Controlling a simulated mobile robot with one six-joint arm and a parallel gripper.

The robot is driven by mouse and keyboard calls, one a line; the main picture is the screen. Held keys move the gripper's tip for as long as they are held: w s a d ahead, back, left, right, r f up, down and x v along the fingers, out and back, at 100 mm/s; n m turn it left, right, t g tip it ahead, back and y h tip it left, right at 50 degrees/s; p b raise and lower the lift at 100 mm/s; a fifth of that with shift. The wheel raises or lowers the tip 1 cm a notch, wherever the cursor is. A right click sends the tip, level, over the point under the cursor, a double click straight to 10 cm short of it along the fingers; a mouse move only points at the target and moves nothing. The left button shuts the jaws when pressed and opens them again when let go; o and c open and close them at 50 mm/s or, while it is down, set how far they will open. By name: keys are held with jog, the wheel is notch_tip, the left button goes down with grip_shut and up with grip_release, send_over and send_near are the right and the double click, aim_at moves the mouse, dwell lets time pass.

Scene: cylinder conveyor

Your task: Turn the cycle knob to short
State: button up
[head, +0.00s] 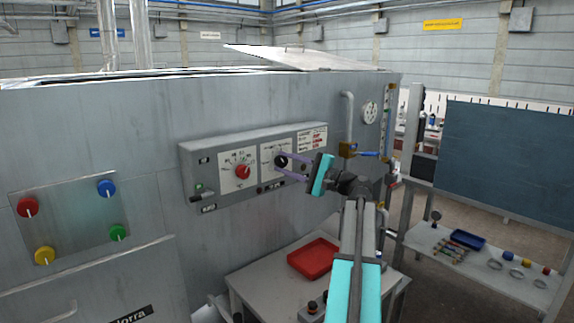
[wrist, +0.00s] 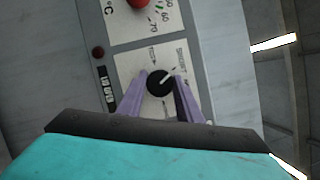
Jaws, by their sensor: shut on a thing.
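The cycle knob is a round black knob (head: 281,161) with a white pointer line, on the right white plate of the grey control box. In the wrist view the knob (wrist: 158,85) sits between my purple fingertips, its pointer aimed to the upper right of that picture, toward a small printed label. My gripper (head: 283,163) is shut on the knob, one finger on each side; the fingers also show in the wrist view (wrist: 160,88).
A red knob (head: 242,171) with a numbered scale sits left on the same box (head: 190,160). A green-tipped switch (head: 197,188) is at its lower left. A valve with a blue lever (head: 367,153) stands to the right. A red tray (head: 314,257) lies on the table below.

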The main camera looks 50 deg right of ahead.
jog(key=o, duration=1)
jog(key=shift+o, duration=0.2)
jog(key=shift+s, duration=0.1)
jog(key=b+v, duration=0.2)
jog(key=v, duration=1.1)
jog(key=shift+s, duration=0.3)
